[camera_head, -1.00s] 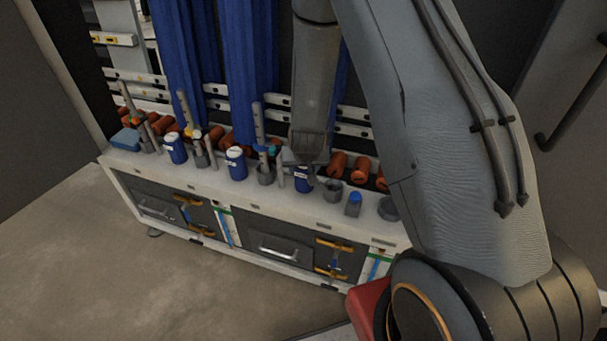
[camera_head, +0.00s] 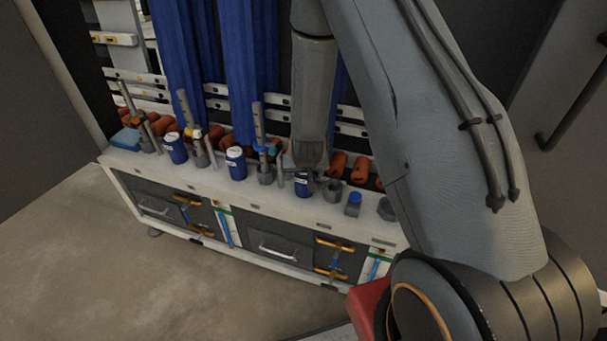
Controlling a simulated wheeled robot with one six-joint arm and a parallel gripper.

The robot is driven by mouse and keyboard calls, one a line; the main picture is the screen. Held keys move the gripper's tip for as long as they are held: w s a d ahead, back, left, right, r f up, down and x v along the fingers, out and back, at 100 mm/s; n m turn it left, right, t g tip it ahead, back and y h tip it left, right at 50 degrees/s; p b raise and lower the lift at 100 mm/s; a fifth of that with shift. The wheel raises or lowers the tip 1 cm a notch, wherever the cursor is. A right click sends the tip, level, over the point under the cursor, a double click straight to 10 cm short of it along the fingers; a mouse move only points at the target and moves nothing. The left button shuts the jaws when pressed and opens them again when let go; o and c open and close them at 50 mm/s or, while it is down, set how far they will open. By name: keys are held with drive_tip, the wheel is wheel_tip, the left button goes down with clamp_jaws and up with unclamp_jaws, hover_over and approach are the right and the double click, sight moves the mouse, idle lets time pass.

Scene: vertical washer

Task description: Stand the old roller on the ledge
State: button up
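My gripper (camera_head: 309,165) points down over the ledge (camera_head: 272,196), just above or behind a blue canister with a white label (camera_head: 302,187). Its fingers are small and dark, so I cannot tell whether they are open, shut or holding anything. Contact with the canister is also unclear. Several orange-brown rollers lie along the back of the ledge; one (camera_head: 337,163) is right of my gripper. Tall grey cylinders also stand on the ledge, one (camera_head: 259,125) left of my gripper. I cannot tell which item is the old roller.
Two more blue canisters (camera_head: 236,163) stand to the left. A grey cup (camera_head: 333,191) and a blue-capped bottle (camera_head: 353,205) stand close right of my gripper. Blue curtains (camera_head: 251,60) hang behind. Drawers (camera_head: 279,247) are below the ledge; the floor (camera_head: 90,265) in front is clear.

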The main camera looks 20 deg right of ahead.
drive_tip(key=shift+r, duration=0.4)
drive_tip(key=s+a+r+n+g+y, duration=0.1)
drive_tip(key=s+a+r, duration=0.1)
drive_tip(key=s+r, duration=0.6)
drive_tip(key=s+a+r+n+g+y, duration=0.1)
drive_tip(key=s+a+r, duration=0.1)
drive_tip(key=s+r, duration=0.55)
drive_tip(key=s+d+r+g, duration=0.2)
drive_tip(key=s+r, duration=0.5)
drive_tip(key=s, duration=0.4)
drive_tip(key=shift+d+r+n+g+h, duration=0.15)
drive_tip(key=shift+r+n+g+h, duration=0.2)
drive_tip(key=shift+g, duration=0.45)
